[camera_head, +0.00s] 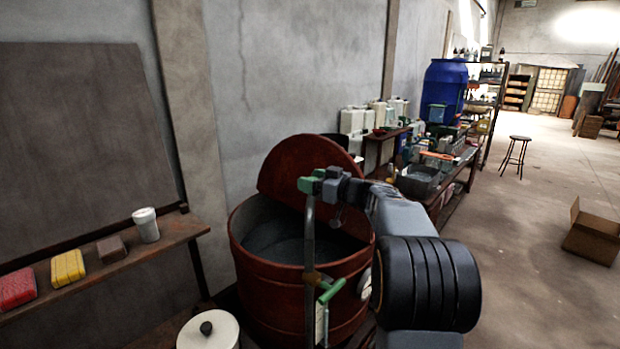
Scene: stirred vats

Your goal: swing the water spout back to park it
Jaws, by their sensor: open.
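The water spout (309,240) is a grey metal pipe standing upright in front of the vat, with a brownish collar low on it. A green lever handle (331,291) sits beside its lower part. The red-brown round vat (265,279) is behind the pipe, with a half-round lid piece (300,160) raised at its back and dark grey contents inside. My gripper (311,184), with green fingertips, is open at the top of the pipe, above the vat. The gripper hides the pipe's upper end, so I cannot tell whether they touch or which way the outlet points.
A shelf (100,268) at left holds a white cup (146,225) and red, yellow and brown blocks. A white lidded pot (208,330) stands front left. A crowded bench with a blue barrel (443,90) is behind right.

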